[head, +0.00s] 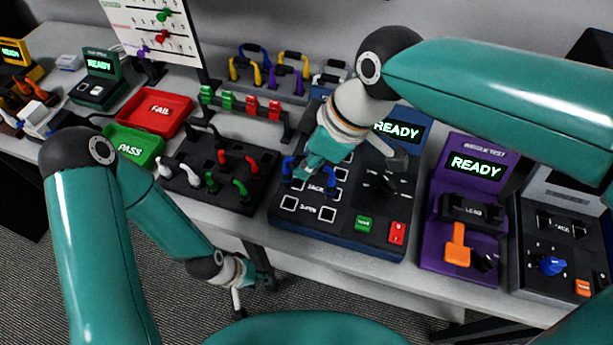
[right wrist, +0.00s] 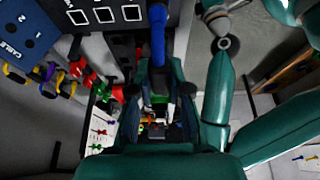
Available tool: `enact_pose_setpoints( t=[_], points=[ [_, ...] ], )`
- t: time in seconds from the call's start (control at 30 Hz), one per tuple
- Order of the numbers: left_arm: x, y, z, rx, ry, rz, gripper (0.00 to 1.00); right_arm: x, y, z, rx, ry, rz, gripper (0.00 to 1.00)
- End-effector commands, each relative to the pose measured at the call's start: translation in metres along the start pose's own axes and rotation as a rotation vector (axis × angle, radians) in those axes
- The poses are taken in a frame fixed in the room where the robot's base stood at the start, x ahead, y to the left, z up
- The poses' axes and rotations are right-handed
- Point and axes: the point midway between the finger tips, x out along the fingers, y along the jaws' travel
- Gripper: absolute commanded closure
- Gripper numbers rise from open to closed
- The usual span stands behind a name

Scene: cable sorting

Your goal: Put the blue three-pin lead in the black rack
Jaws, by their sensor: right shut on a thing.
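A blue lead (head: 288,166) is at the left side of the blue test station (head: 340,236), partly hidden by my right gripper. My right gripper (head: 306,172) is shut on it; in the right wrist view the blue lead (right wrist: 158,40) runs up from between the fingers. Its pins cannot be made out. A black panel (head: 222,186) left of the station bears white, green, red and black leads. A dark rack (head: 272,94) behind holds blue, yellow and purple leads. I cannot tell which is the black rack. My left gripper (head: 250,290) is open and empty, low beyond the table's front edge.
A red FAIL tray (head: 184,98) and a green PASS tray (head: 124,156) lie at the left. A rail (head: 240,118) with green and red clips stands behind the black panel. A purple station (head: 432,250) and a grey station (head: 524,270) stand at the right.

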Motion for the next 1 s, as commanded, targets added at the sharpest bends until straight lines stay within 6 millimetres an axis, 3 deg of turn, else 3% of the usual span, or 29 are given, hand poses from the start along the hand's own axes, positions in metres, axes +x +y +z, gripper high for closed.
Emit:
enact_pose_setpoints(
  t=[0.03, 0.2, 0.4, 1.0],
  points=[
    [-0.001, 0.000, 0.000, 0.000, 0.000, 0.000, 0.60, -0.016, 0.001, -0.008, -0.001, 0.006, 0.005, 1.00],
    [-0.003, 0.001, 0.000, 0.000, 0.000, 0.000, 0.60, -0.059, 0.000, -0.025, -0.001, 0.005, 0.003, 1.00],
    [-0.006, 0.002, 0.000, 0.000, 0.000, 0.000, 0.60, -0.093, 0.000, -0.039, 0.000, 0.001, 0.001, 1.00],
    [-0.035, 0.013, 0.000, 0.000, 0.000, 0.000, 0.60, -0.135, 0.000, -0.056, 0.001, -0.001, 0.000, 1.00]
  ],
)
